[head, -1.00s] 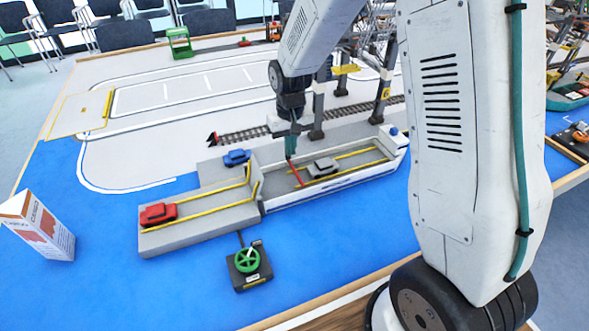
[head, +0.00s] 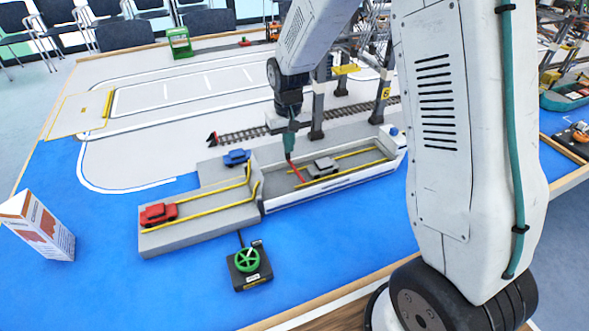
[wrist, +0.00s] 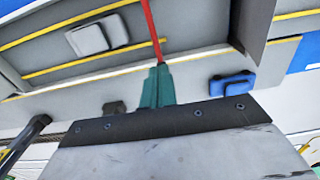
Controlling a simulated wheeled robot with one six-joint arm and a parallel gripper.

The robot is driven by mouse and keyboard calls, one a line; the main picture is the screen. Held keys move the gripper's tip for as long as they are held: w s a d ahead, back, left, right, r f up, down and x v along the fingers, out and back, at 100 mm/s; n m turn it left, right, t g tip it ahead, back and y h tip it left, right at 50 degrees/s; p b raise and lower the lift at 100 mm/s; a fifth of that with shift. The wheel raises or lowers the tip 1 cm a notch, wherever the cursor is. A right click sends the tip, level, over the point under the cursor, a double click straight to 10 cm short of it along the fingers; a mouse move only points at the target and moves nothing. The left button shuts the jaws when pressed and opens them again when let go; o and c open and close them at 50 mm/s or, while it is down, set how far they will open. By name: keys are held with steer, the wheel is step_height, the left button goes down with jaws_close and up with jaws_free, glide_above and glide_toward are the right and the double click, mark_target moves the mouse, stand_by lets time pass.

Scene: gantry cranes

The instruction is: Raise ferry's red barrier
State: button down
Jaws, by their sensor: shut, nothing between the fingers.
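The red barrier (head: 297,171) is a thin red bar at the open, left end of the white and grey ferry (head: 340,183). It slants up from the deck to my gripper's tip. My gripper (head: 289,153) has teal fingers, is shut and empty, and points down over the ferry's far side. In the wrist view the red barrier (wrist: 153,30) runs from the top edge down to the teal fingertips (wrist: 158,72). The bar meets or overlaps the tips there; I cannot tell whether they touch. A grey car (head: 323,167) stands on the deck.
A grey ramp (head: 200,225) with a red car (head: 158,214) adjoins the ferry's left end. A blue car (head: 236,157) stands behind it. A green handwheel (head: 247,259) is in front. Crane legs (head: 318,110) stand close behind my gripper. A carton (head: 38,226) is at left.

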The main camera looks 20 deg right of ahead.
steer(key=shift+w, duration=0.5)
steer(key=shift+w+f, duration=0.7)
steer(key=shift+w, duration=0.3)
steer(key=shift+w+f, duration=0.65)
steer(key=shift+w, duration=0.3)
step_height(320, 180, up, 10)
steer(key=w, duration=0.3)
stand_by(0.6)
